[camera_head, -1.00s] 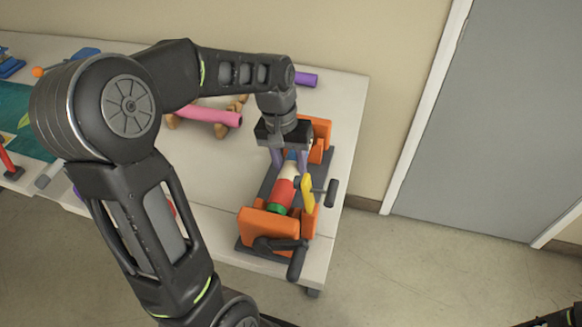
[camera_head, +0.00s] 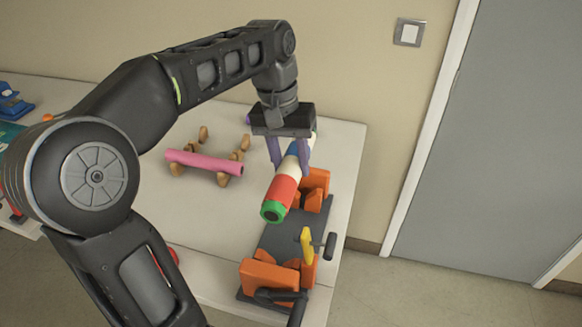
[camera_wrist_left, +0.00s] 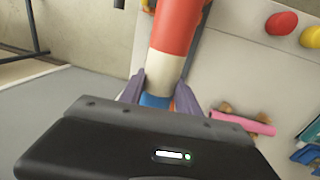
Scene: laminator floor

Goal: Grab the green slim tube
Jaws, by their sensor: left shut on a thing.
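My left gripper (camera_head: 289,150) is shut on a thick striped tube (camera_head: 283,190) with green, red, white and blue bands. It holds the tube tilted, green end toward the camera, above an orange-and-grey clamp fixture (camera_head: 275,238). In the left wrist view, the purple fingers (camera_wrist_left: 160,92) grip the tube around its white-to-blue part, and the red band (camera_wrist_left: 175,30) extends away. I cannot make out a separate slim all-green tube; green shows on the striped tube's end. My right gripper is not in view.
A pink tube (camera_head: 205,162) rests on wooden supports on the white table (camera_head: 235,125). The fixture has a yellow lever (camera_head: 307,246) and black handles at the table's right edge. A blue object (camera_head: 12,103) stands at far left. A wall and grey door are behind.

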